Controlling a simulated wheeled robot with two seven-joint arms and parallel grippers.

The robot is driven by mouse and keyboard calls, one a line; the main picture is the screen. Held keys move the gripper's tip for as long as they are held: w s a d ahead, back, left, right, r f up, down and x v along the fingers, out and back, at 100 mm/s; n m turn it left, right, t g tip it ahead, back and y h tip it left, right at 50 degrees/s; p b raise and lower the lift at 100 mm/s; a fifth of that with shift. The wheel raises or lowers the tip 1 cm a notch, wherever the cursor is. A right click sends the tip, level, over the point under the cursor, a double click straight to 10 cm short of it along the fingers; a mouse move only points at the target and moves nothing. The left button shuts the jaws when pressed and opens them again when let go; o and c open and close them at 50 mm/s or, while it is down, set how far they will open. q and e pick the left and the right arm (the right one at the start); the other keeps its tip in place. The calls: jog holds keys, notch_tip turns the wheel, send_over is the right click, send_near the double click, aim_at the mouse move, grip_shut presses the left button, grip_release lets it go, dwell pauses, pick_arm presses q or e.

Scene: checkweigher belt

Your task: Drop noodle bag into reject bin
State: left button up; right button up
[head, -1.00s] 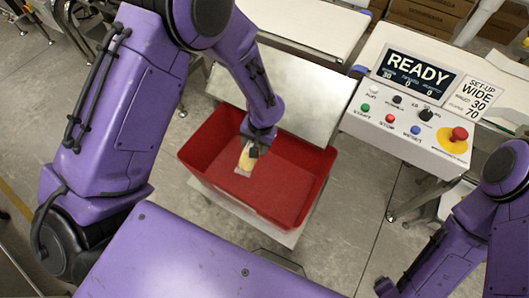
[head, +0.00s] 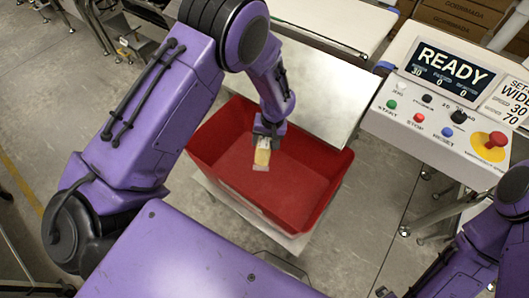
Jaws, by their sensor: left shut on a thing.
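The noodle bag (head: 262,156) is a small pack with a yellow middle and pale, see-through ends. My left gripper (head: 267,133) is shut on its upper end, and the bag hangs below the fingers. Bag and gripper are over the inside of the red reject bin (head: 318,211), toward its back left part. I cannot tell how far above the bin floor the bag is. The bin looks otherwise empty. My right arm is at the lower right edge, and a dark tip (head: 383,291) of its gripper shows at the bottom; its jaws cannot be made out.
A metal chute plate (head: 318,95) slopes behind the bin. A control panel (head: 440,115) with a READY screen, coloured buttons and a red emergency stop (head: 496,140) stands at right. A white belt (head: 330,20) is at the back. Grey floor lies around the bin.

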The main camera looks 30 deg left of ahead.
pick_arm(q)
jog(key=o, duration=1.3)
jog(key=r, duration=0.3)
jog(key=d+r, duration=0.1)
jog(key=r, duration=0.6)
jog(key=shift+w+d+r, duration=0.25)
jog(key=shift+w+d, duration=0.05)
jog(key=shift+w, duration=0.05)
